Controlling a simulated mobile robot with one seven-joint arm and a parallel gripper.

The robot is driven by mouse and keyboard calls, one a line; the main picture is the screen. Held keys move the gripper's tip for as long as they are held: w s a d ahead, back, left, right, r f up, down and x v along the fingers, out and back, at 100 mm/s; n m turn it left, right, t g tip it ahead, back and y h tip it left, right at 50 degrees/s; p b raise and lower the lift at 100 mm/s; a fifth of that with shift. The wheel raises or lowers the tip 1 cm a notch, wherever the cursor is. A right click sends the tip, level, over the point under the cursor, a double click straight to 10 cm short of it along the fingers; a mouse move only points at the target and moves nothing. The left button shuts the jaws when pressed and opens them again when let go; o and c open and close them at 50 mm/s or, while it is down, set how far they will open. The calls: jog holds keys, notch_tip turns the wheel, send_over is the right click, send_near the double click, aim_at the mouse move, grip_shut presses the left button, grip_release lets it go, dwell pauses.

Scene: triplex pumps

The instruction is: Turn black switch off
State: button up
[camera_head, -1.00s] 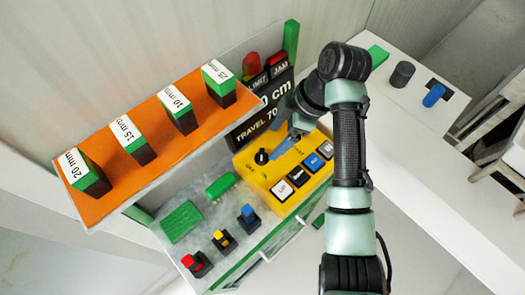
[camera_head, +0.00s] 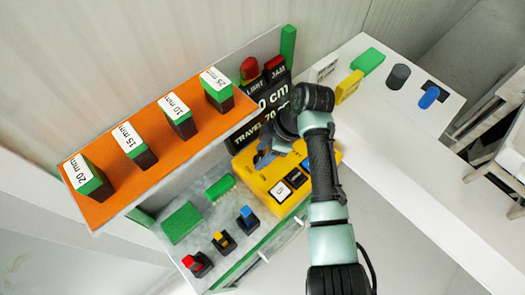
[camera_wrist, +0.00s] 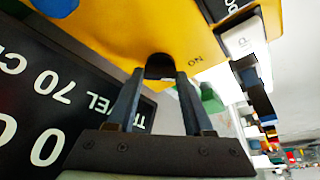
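The yellow control box (camera_head: 258,183) stands on the grey bench in the head view, and its yellow face (camera_wrist: 110,30) fills the top of the wrist view. The black switch (camera_wrist: 160,67) is a round knob on that face, with the word "ON" printed to its right. My gripper (camera_wrist: 160,75) is open, with one finger on each side of the black switch. A narrow gap seems to show beside the knob, but I cannot tell whether either finger touches it. In the head view my gripper (camera_head: 264,157) covers the switch.
A black sign (camera_head: 262,112) with white lettering stands close behind the box. White and black push buttons (camera_head: 280,191) sit beside the switch on the box. An orange shelf (camera_head: 150,150) with several green-topped blocks overhangs the left. Small coloured switches (camera_head: 198,263) stand on the bench.

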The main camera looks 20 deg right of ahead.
grip_shut()
jog(key=shift+m, duration=0.3)
jog(key=m+p, duration=0.1)
jog(key=m+t+p, duration=0.1)
jog(key=m+p, duration=0.1)
jog(key=shift+s+a+r+h, duration=0.15)
jog(key=shift+h, duration=0.15)
jog(key=shift+m+t+h+p, duration=0.4)
jog(key=shift+m+p, duration=0.35)
jog(key=shift+m, duration=0.6)
jog(key=shift+m+t+h+p, duration=0.3)
jog(key=shift+m+h+p, duration=0.3)
jog(key=shift+m, duration=0.75)
jog(key=o, duration=0.5)
grip_release()
jog(key=shift+o, duration=0.2)
